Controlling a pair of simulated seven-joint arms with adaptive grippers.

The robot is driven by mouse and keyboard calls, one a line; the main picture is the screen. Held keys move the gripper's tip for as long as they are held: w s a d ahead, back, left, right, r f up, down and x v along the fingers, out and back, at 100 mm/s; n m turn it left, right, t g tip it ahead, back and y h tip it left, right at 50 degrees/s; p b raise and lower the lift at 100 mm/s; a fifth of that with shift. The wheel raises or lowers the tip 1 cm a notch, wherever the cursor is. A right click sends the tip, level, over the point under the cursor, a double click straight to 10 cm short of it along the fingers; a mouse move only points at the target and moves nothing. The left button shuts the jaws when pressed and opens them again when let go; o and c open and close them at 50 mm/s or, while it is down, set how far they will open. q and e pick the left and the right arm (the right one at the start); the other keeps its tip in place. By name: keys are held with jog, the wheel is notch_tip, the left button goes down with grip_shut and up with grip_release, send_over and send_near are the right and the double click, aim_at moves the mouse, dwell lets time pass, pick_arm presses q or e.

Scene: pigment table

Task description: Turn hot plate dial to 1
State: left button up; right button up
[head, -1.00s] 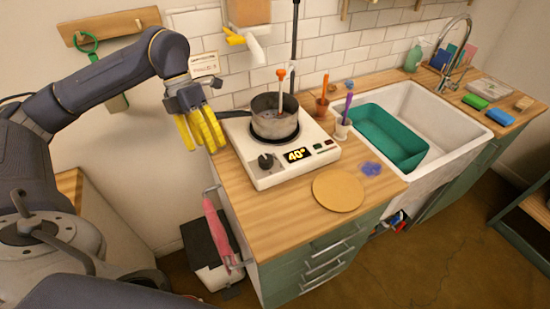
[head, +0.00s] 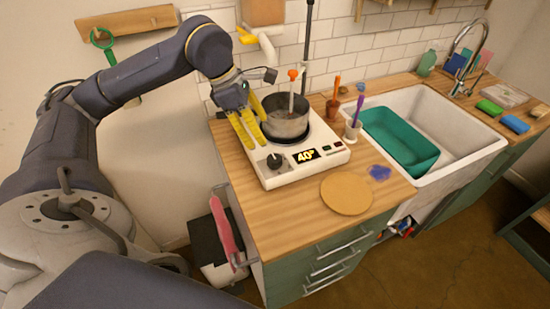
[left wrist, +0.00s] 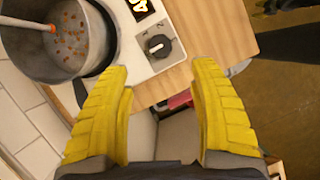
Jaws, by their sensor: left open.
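The white hot plate (head: 300,168) stands on the wooden counter, and its display reads 40°. Its black dial (head: 274,161) is on the front left of the panel; the dial also shows in the left wrist view (left wrist: 158,46), with a light pointer mark. A metal pot (head: 287,122) with a stirrer in it sits on the hot plate. My left gripper (head: 253,141), with yellow fingers, is open and empty. It hangs near the hot plate's left edge, behind and left of the dial. In the left wrist view the dial lies beyond the gap between the fingertips (left wrist: 162,75).
A round cork mat (head: 346,194) lies in front of the hot plate. Brush cups (head: 352,132) stand to its right, beside the sink (head: 464,150) with a green tub (head: 398,140). A pink cloth (head: 225,232) hangs at the counter's left side.

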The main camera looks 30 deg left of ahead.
aim_at(274, 158)
pick_arm(q)
jog(key=x, duration=1.1)
jog(key=shift+f, duration=0.3)
jog(key=shift+d, duration=0.1)
jog(key=c, duration=1.2)
